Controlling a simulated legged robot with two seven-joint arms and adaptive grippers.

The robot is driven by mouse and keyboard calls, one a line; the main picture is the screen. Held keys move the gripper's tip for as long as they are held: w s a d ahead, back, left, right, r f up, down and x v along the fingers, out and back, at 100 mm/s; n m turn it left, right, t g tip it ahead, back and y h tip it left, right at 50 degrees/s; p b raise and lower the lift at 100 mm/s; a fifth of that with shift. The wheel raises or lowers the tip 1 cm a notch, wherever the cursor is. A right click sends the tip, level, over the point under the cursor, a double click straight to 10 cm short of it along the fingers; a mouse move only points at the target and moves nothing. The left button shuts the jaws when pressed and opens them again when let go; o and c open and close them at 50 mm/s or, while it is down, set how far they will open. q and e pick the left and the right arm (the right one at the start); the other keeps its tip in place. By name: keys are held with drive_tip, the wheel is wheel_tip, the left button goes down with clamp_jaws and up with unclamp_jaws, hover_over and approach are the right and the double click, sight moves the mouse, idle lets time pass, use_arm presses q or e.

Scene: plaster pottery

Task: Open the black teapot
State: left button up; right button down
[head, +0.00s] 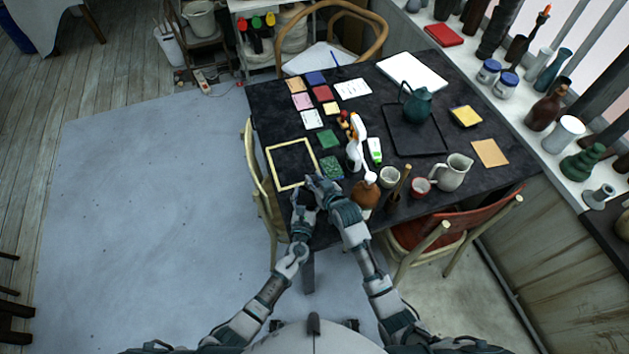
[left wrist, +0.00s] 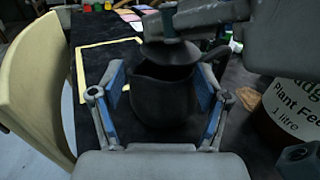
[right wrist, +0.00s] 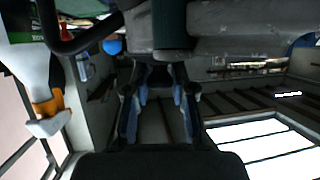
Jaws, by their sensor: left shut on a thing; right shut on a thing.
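The black teapot (left wrist: 165,100) stands on the dark table between the blue-padded fingers of my left gripper (left wrist: 162,88), which is shut around its body. In the head view my grippers mostly hide the teapot near the table's front left edge. Its dark lid (left wrist: 168,52) is above the body, and the open rim shows below it. My right gripper (head: 318,184) reaches over the teapot from the right and is shut on the lid. In the right wrist view the right fingers (right wrist: 160,85) point away; the lid between them is too dark to make out clearly.
A yellow frame (head: 292,165) lies just behind my grippers. A dark green teapot (head: 416,105) sits on a black tray (head: 402,140). Chairs flank the table.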

sight(316, 178)
use_arm(q)
drive_tip(key=shift+a+f, duration=0.3)
drive_tip(key=shift+f, duration=0.05)
use_arm(e)
drive_tip(key=shift+d+r, duration=0.15)
drive_tip(key=shift+r, duration=0.15)
use_arm(q)
drive_tip(key=shift+d, duration=0.1)
use_arm(e)
drive_tip(key=shift+a+r, duration=0.1)
drive_tip(key=shift+a, duration=0.1)
use_arm(q)
drive_tip(key=shift+s+d, duration=0.15)
use_arm(e)
drive_tip(key=shift+r, duration=1.9)
use_arm(q)
drive_tip(key=o, duration=1.6)
use_arm(e)
drive_tip(key=shift+d, duration=0.1)
use_arm(q)
drive_tip(key=shift+o, duration=0.4)
drive_tip(key=shift+w+d, duration=0.1)
drive_tip(key=shift+w, duration=0.1)
use_arm(e)
drive_tip(key=shift+w+f, duration=0.1)
drive_tip(key=shift+w, duration=0.05)
use_arm(q)
drive_tip(key=shift+r, duration=0.1)
use_arm(e)
drive_tip(key=shift+d, duration=0.1)
